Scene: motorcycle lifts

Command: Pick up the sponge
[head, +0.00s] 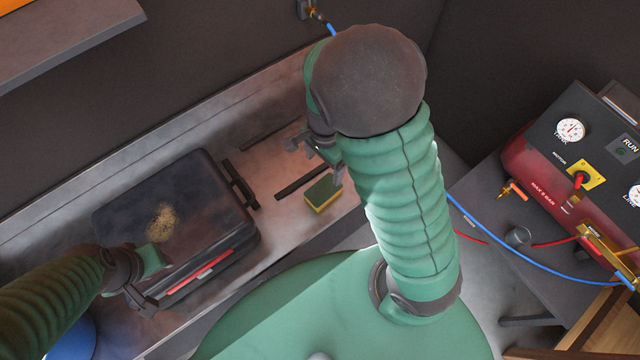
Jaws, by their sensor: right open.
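The sponge (323,192), yellow with a dark green top, lies on the metal bench near its front edge, to the right of the dark case. My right gripper (303,150) is open and empty. In the picture it shows just above and left of the sponge, apart from it, and part of it is hidden by my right arm. My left gripper (150,282) is at the front left of the dark case, away from the sponge. Whether its jaws are open is unclear.
The dark case (180,190) with a red handle and a tan patch fills the bench's middle. Dark bars (300,183) lie beside the sponge. A red compressor (570,170) with blue and red hoses stands at right. A grey shelf (70,40) juts out upper left.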

